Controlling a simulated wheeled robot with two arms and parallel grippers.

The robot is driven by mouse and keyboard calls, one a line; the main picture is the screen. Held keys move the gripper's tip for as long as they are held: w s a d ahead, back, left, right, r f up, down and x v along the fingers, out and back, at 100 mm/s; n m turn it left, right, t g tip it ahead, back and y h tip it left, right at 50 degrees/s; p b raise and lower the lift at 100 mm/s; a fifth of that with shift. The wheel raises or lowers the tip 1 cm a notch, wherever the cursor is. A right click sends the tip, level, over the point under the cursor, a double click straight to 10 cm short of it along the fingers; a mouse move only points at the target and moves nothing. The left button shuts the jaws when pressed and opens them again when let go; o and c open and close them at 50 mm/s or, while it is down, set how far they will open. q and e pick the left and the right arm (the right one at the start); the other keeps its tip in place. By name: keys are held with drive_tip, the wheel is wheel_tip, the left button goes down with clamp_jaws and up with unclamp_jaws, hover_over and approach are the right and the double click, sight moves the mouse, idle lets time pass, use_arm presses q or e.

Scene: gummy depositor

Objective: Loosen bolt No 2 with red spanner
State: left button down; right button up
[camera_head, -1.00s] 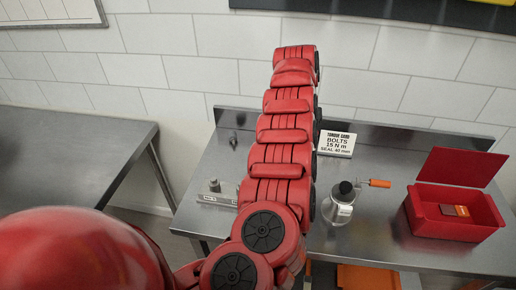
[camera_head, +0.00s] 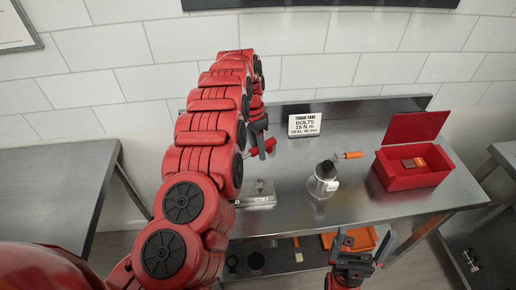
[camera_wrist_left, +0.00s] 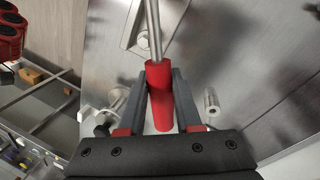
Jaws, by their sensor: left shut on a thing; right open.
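My left gripper (camera_head: 259,136) is shut on the red spanner (camera_wrist_left: 160,96), around its handle. The red handle (camera_head: 267,146) shows beside the gripper in the head view. In the left wrist view the steel shaft runs up past a light metal plate with a round bolt (camera_wrist_left: 142,41); whether they touch I cannot tell. The metal bolt block (camera_head: 257,195) lies below my left gripper in the head view, partly behind my left arm; bolt numbers are not readable. My right gripper (camera_head: 353,262) is open and empty in front of the table's front edge.
A silver flask-like vessel (camera_head: 323,182) and an orange-handled tool (camera_head: 350,155) stand mid-table. An open red box (camera_head: 410,181) is at the right. A torque card (camera_head: 305,124) stands at the back. An orange bin (camera_head: 362,238) is on the lower shelf.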

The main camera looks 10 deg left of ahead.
use_arm(q)
drive_tip(key=shift+d+f+b, duration=0.1)
drive_tip(key=shift+f+b, duration=0.1)
drive_tip(key=shift+b, duration=0.35)
drive_tip(key=shift+w+a+b+x, duration=0.1)
drive_tip(key=shift+b+x, duration=0.45)
drive_tip(key=shift+x, duration=0.1)
drive_tip(key=shift+w+a+b+x, duration=0.1)
drive_tip(key=shift+b+x, duration=0.4)
drive_tip(key=shift+x, duration=0.15)
drive_tip(key=shift+w+a+b+x, duration=0.1)
drive_tip(key=shift+w+b+x, duration=0.05)
drive_tip(key=shift+b+x, duration=0.45)
drive_tip(key=shift+f, duration=0.2)
drive_tip(key=shift+b, duration=0.3)
